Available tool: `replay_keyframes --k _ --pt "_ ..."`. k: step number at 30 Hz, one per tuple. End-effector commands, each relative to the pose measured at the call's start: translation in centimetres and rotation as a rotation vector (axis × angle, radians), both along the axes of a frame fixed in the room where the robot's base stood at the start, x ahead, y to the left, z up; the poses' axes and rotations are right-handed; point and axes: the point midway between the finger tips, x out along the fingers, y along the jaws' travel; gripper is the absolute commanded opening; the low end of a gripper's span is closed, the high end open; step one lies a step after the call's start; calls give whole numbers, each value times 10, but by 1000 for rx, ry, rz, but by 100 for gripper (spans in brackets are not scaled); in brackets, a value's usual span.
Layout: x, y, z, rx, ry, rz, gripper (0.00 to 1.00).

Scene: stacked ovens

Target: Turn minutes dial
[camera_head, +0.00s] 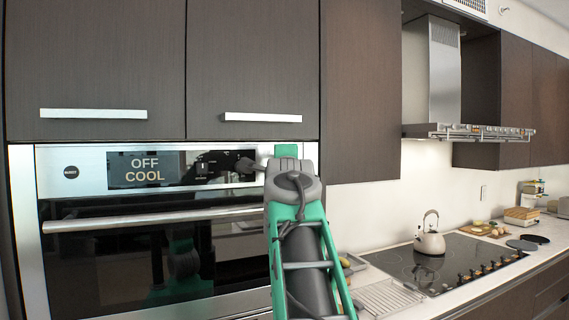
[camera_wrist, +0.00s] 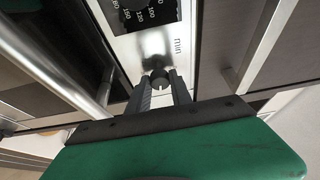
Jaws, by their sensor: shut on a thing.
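The oven's control panel (camera_head: 88,172) has a dark display reading "OFF COOL" (camera_head: 145,169). In the wrist view, the minutes dial (camera_wrist: 159,77) is a small dark round knob beside the "min" label (camera_wrist: 178,45). My gripper (camera_wrist: 161,86) has one finger on each side of this knob and is shut on it. In the head view, my gripper (camera_head: 246,165) is at the right part of the panel, and it and my arm hide the dial.
A numbered dial (camera_wrist: 134,4) sits above the minutes dial in the wrist view. The oven door handle (camera_head: 150,217) runs below the panel. Cabinet handles (camera_head: 263,117) are above. A kettle (camera_head: 430,240) stands on the cooktop (camera_head: 460,262) to the right.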

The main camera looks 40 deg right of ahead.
Motion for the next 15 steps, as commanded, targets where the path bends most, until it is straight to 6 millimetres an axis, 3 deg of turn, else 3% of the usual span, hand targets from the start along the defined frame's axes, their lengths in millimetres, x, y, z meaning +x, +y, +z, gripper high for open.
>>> replay_keyframes --k 15 --pt "0 -1 5 424 -121 -1 0"
